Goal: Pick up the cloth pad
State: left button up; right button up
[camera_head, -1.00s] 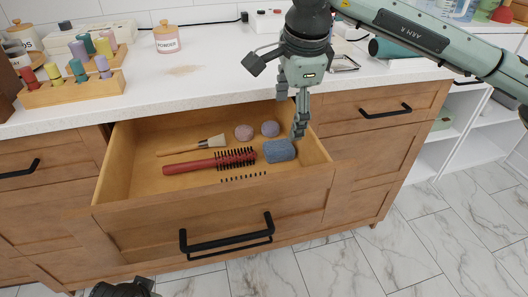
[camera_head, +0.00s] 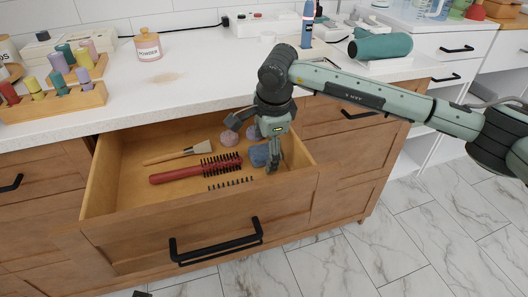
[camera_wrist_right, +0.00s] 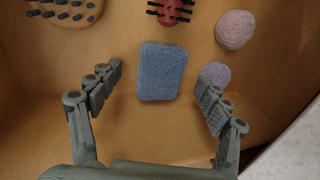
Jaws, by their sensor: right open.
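The cloth pad (camera_head: 259,155) is a blue-grey rounded block lying in the right part of the open drawer (camera_head: 125,195). In the right wrist view the pad (camera_wrist_right: 162,71) lies flat between and just ahead of my open fingers, with a gap on both sides. My right gripper (camera_head: 256,146) is down inside the drawer over the pad, with one finger partly hiding it in the head view. The same gripper (camera_wrist_right: 161,80) is empty in the wrist view. My left gripper cannot be made out.
Two round stones, one pinkish (camera_head: 231,136) and one purple-grey (camera_wrist_right: 215,74), lie close to the pad. A red hairbrush (camera_head: 185,174), a wooden-handled brush (camera_head: 180,153) and a bristled item (camera_head: 231,183) share the drawer. The drawer's walls surround the gripper.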

aim_at(263, 146)
jog(key=shift+w+f, duration=0.1)
jog(key=shift+f, duration=0.25)
jog(key=c, duration=1)
jog(key=shift+c, duration=0.2)
jog(key=shift+r, duration=0.15)
